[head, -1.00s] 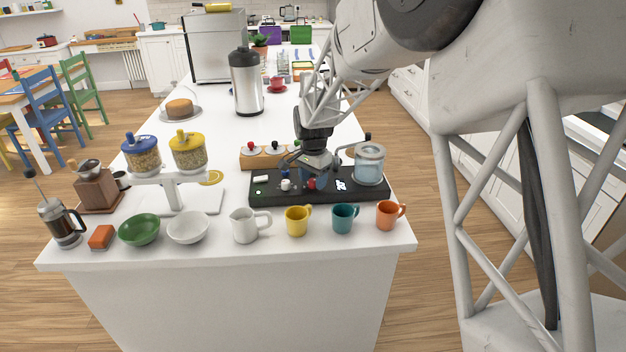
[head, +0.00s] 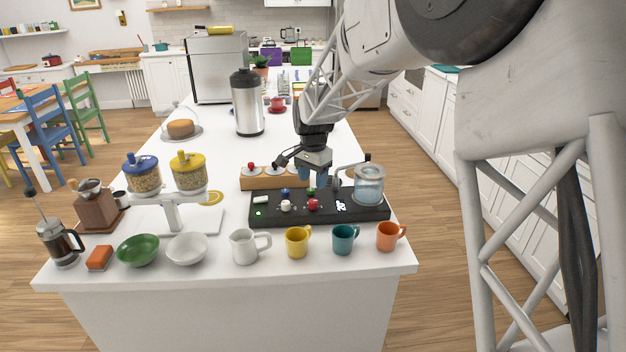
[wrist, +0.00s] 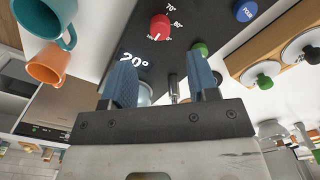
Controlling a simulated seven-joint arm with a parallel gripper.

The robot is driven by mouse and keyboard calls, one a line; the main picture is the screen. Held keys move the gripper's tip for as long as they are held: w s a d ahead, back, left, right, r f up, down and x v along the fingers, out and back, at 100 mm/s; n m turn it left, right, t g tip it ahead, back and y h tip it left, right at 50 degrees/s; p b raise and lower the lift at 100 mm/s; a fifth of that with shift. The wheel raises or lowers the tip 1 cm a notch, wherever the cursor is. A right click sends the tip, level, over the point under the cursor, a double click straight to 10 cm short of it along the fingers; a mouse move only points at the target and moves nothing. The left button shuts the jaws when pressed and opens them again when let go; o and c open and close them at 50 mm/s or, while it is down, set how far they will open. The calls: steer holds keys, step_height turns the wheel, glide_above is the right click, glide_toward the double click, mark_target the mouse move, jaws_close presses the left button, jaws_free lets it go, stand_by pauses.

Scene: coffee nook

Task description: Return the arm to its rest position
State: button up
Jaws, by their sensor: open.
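My gripper (head: 311,175) is above the black control base (head: 256,220), near its back edge in the head view. In the wrist view, my gripper (wrist: 160,88) shows two blue fingertips held apart with nothing between them. The base carries a red knob (head: 312,204), a white knob (head: 286,206), a blue button (head: 285,191) and a green knob (head: 311,191). The wrist view also shows the red knob (wrist: 160,26), the blue button (wrist: 245,11) and a display reading 20°. A glass kettle (head: 369,186) stands at the base's right end.
A wooden rack (head: 262,183) lies behind the base. A steel dispenser (head: 248,105) stands further back. Grain jars (head: 190,176) stand left.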

steer(key=shift+s, duration=0.1)
steer(key=s+d+r+n+t, duration=0.15)
steer(key=s+d+r, duration=0.3)
steer(key=s, duration=0.65)
steer(key=s+d+r+n, duration=0.3)
steer(key=s+r, duration=0.2)
steer(key=s, duration=0.6)
steer(key=s+d+f+n, duration=0.1)
steer(key=s+n, duration=0.1)
steer(key=s, duration=0.9)
steer(key=s+d+f+n+t, duration=0.1)
steer(key=s+d+n, duration=0.1)
steer(key=s, duration=0.9)
steer(key=shift+s+d+f, duration=0.2)
steer(key=shift+s+f, duration=0.05)
steer(key=shift+s, duration=0.15)
